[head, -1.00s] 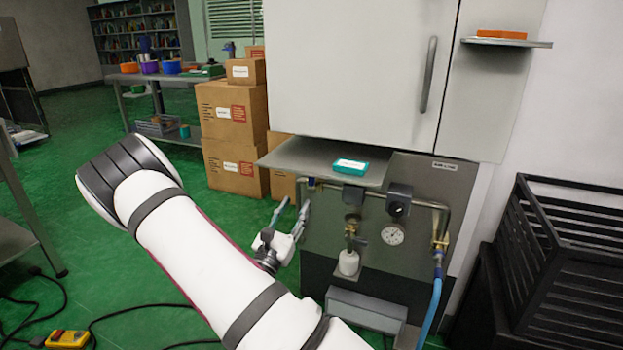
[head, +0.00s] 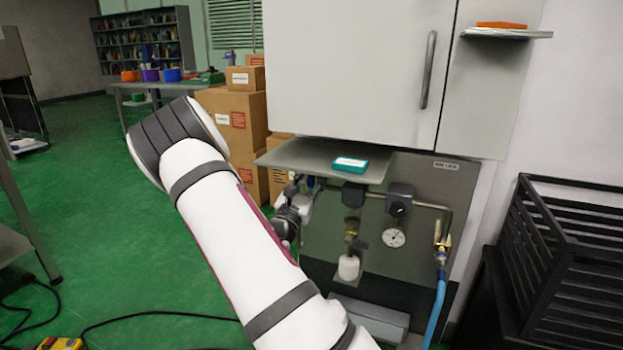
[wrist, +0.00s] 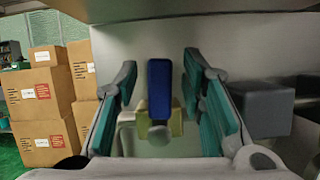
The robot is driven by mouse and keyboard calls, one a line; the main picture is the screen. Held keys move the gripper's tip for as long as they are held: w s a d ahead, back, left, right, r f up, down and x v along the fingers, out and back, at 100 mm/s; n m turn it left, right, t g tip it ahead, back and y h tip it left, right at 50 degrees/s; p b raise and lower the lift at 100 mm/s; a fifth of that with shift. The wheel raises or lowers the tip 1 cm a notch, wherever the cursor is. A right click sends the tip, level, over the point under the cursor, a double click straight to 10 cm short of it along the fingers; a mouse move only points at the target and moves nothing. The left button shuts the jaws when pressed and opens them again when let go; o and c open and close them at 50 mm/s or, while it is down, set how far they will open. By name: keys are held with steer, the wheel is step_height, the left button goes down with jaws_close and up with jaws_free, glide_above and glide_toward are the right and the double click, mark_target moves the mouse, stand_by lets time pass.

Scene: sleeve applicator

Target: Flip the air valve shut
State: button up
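The air valve shows in the wrist view as an upright blue lever (wrist: 159,88) on a brass-yellow body (wrist: 165,127). My gripper (wrist: 159,68) is open, with one teal-padded finger on each side of the lever. Gaps show between the lever and both fingers, so I see no contact. In the head view my gripper (head: 302,197) is at the left end of the pipework, just under the grey shelf. There the gripper and shelf largely hide the valve.
The grey shelf (head: 290,155) with a teal box (head: 350,165) lies close above. A regulator and dial gauge (head: 394,237), with a blue hose (head: 436,312), are to the right. Cardboard boxes (head: 232,120) stand behind left. A black crate (head: 570,245) is far right.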

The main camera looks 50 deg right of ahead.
steer(key=shift+c, duration=0.6)
jaws_close()
steer(key=shift+w+n+p, duration=0.1)
steer(key=shift+n+p, duration=0.2)
steer(key=shift+p, duration=0.15)
steer(key=shift+w+a+n+t+p, duration=0.15)
steer(key=shift+n+t+p, duration=0.35)
steer(key=shift+n+p, duration=0.25)
steer(key=shift+o, duration=0.6)
jaws_free()
steer(key=v, duration=1.2)
